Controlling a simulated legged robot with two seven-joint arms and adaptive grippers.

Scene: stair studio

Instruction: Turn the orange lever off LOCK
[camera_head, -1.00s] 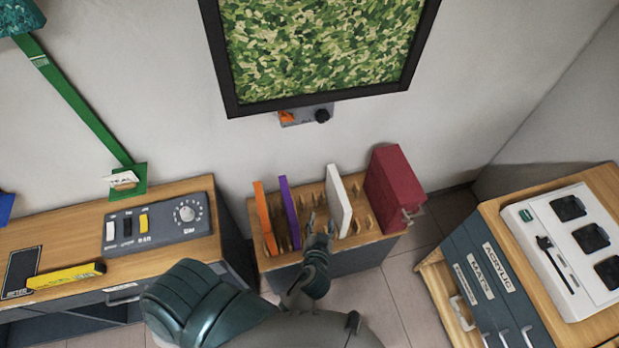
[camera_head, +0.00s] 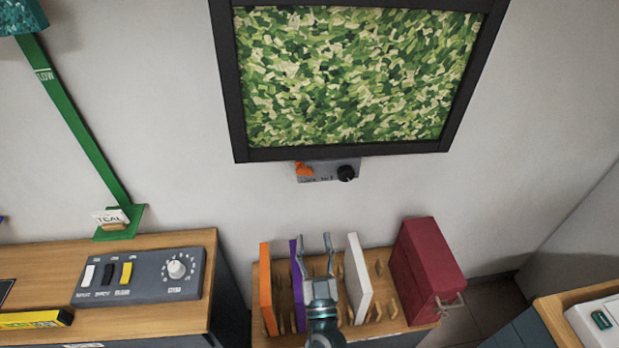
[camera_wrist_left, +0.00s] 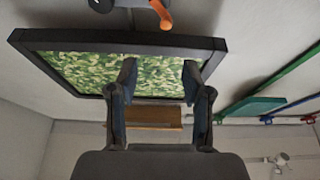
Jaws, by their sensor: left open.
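The orange lever (camera_head: 304,169) is on a small grey panel (camera_head: 322,179) fixed to the wall just under the framed green picture. A black knob (camera_head: 346,173) sits on the same panel to its right. The lettering on the panel is too small to read. The lever also shows at the top edge of the left wrist view (camera_wrist_left: 162,14). My left gripper (camera_head: 316,240) is open and empty, pointing up below the panel, in front of the upright boards. It is apart from the lever. My right gripper is not in view.
The black-framed green picture (camera_head: 232,100) hangs above the panel. Below stands a wooden rack with an orange board (camera_head: 265,288), a purple board (camera_head: 299,280), a white board (camera_head: 358,278) and a red box (camera_head: 428,270). A grey switch box (camera_head: 140,278) is on the left bench. The wall around the panel is bare.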

